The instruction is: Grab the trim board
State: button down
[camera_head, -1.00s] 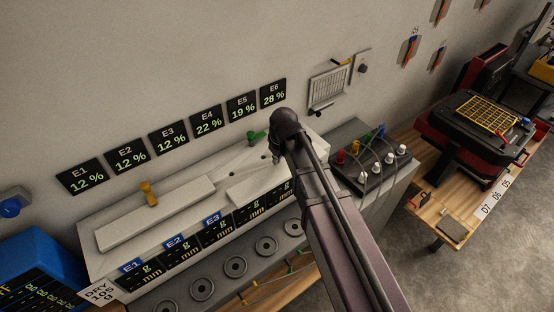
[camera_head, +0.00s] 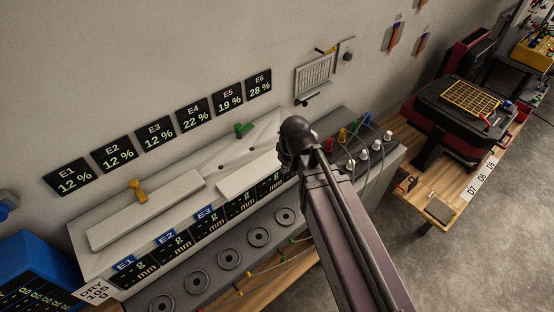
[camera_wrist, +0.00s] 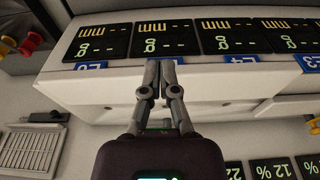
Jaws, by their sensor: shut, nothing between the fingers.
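No board in view is labelled as the trim board, and I cannot tell which it is. A long pale board (camera_head: 150,210) lies on the white cabinet top at left, with a yellow knob beside it. A shorter pale board (camera_head: 245,177) lies to its right, partly behind my arm. A small brown board (camera_head: 440,210) lies flat on the wooden bench at right. My gripper (camera_wrist: 160,68) is shut and empty in the wrist view, its tips over the white cabinet's pale surface near the dark displays. In the head view my arm hides it.
The white cabinet (camera_head: 80,240) has displays and several round dials along its front. A dark grey box with coloured knobs (camera_head: 350,145) stands right of it. A red-and-black machine (camera_head: 455,120) sits on the wooden bench. Open floor (camera_head: 490,260) lies at lower right.

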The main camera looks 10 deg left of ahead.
jog(key=shift+s+d, duration=0.6)
jog(key=shift+d, duration=0.05)
jog(key=c, duration=0.9)
grip_release()
jog(key=shift+o, duration=1.1)
jog(key=shift+w+d+f, duration=0.1)
jog(key=shift+d, duration=0.1)
jog(key=d+f+m+b, duration=0.2)
jog(key=d+m, duration=0.3)
jog(key=d, duration=0.6)
jog(key=d+f+m+g+h+b, duration=0.1)
jog(key=d+m, duration=0.3)
jog(key=d, duration=0.8)
jog(key=shift+s+f+m+b, duration=0.2)
jog(key=shift+f+m+b, duration=0.2)
jog(key=shift+f+b, duration=0.25)
jog(key=shift+a, duration=0.15)
